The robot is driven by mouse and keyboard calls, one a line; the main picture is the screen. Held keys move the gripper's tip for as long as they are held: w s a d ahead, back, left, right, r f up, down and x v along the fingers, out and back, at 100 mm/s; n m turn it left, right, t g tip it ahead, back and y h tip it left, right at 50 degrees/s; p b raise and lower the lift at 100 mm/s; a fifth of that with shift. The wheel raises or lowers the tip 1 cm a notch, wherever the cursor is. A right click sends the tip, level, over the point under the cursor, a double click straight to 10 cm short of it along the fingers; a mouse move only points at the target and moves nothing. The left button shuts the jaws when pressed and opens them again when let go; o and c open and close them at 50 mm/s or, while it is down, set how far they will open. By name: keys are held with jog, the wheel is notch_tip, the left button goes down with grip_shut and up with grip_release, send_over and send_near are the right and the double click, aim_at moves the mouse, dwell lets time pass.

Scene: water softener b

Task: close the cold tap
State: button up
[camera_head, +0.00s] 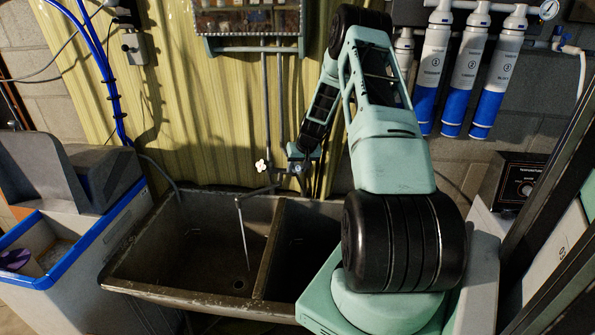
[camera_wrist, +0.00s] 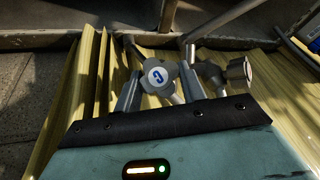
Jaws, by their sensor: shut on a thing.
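The cold tap knob (camera_wrist: 158,76), with a blue "C" on a white disc, sits between the fingers of my gripper (camera_wrist: 159,88) in the wrist view. My gripper is shut on this knob. In the head view my gripper (camera_head: 298,166) is at the right side of the faucet over the sink, and the cold knob is mostly hidden there. The other tap knob (camera_head: 262,165) is pale and cross-shaped, to the left of my gripper. It also shows in the wrist view (camera_wrist: 239,69), to the right of the fingers and apart from them. The faucet's spout (camera_head: 241,225) hangs over the left basin.
The double sink (camera_head: 185,245) lies below the faucet. Two pipes (camera_head: 265,90) rise up the yellow corrugated wall (camera_head: 175,90). Blue-and-white filter cylinders (camera_head: 465,70) hang at upper right. A blue-rimmed bin (camera_head: 95,245) stands left. Dark posts (camera_head: 550,200) are at right.

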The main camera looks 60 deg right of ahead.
jog(key=b, duration=0.1)
jog(key=m+b, duration=0.1)
jog(key=b, duration=0.1)
jog(key=shift+s+d+f+t+y, duration=0.1)
jog(key=shift+f+t+y, duration=0.25)
jog(key=shift+t+y, duration=0.05)
jog(key=shift+r+m+b, duration=0.25)
jog(key=shift+m+b, duration=0.05)
jog(key=shift+b, duration=0.1)
jog(key=o, duration=1)
jog(key=shift+c, duration=0.2)
jog(key=shift+r, duration=0.1)
jog(key=d+b+v, duration=0.1)
jog(key=b+v, duration=0.3)
jog(key=v, duration=1.3)
jog(key=shift+s+a+b, duration=0.2)
jog(key=shift+a+b, duration=0.15)
jog(key=shift+b, duration=0.05)
jog(key=shift+r, duration=0.1)
